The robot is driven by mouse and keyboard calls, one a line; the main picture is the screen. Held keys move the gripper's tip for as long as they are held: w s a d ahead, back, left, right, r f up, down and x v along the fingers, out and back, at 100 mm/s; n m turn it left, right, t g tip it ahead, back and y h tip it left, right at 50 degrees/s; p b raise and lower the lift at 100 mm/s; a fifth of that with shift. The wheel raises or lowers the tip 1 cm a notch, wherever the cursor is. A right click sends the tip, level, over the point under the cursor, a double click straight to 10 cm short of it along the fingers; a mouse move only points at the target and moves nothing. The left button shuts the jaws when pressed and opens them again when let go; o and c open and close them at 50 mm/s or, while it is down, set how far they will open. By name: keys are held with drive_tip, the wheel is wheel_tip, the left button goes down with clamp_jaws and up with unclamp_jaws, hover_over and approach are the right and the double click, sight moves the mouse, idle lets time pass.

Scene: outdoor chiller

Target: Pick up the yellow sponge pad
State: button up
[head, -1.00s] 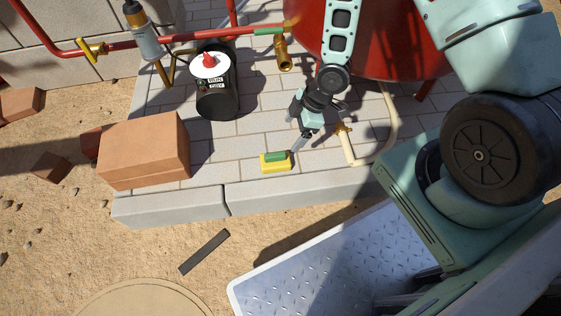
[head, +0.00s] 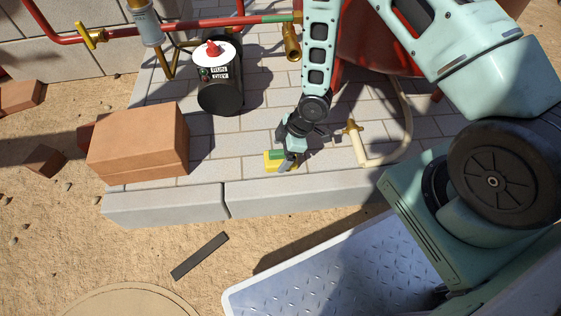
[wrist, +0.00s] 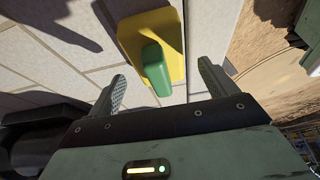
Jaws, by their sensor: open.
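The yellow sponge pad (wrist: 168,22) lies flat on the paved slab, with a green block-shaped grip (wrist: 156,68) on top of it. In the head view the pad (head: 270,165) is near the slab's front edge, partly hidden by my gripper (head: 290,162). In the wrist view my gripper (wrist: 162,88) is open, its two fingers apart on either side of the green grip's near end. The fingers hold nothing. I cannot tell how high the fingertips are above the slab.
A brown block (head: 138,145) stands on the slab at left. A black canister (head: 220,88) with a white top stands behind. A brass tap with a pale pipe (head: 356,140) is right of my gripper. A red tank (head: 375,45) is at the back.

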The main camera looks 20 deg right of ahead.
sight(278, 151)
drive_tip(key=b+x, duration=0.1)
drive_tip(key=x, duration=0.1)
drive_tip(key=shift+a+f, duration=0.15)
drive_tip(key=shift+f, duration=0.2)
drive_tip(key=shift+r, duration=0.1)
drive_tip(key=c, duration=1.2)
wheel_tip(278, 151, up, 10)
drive_tip(key=p, duration=0.6)
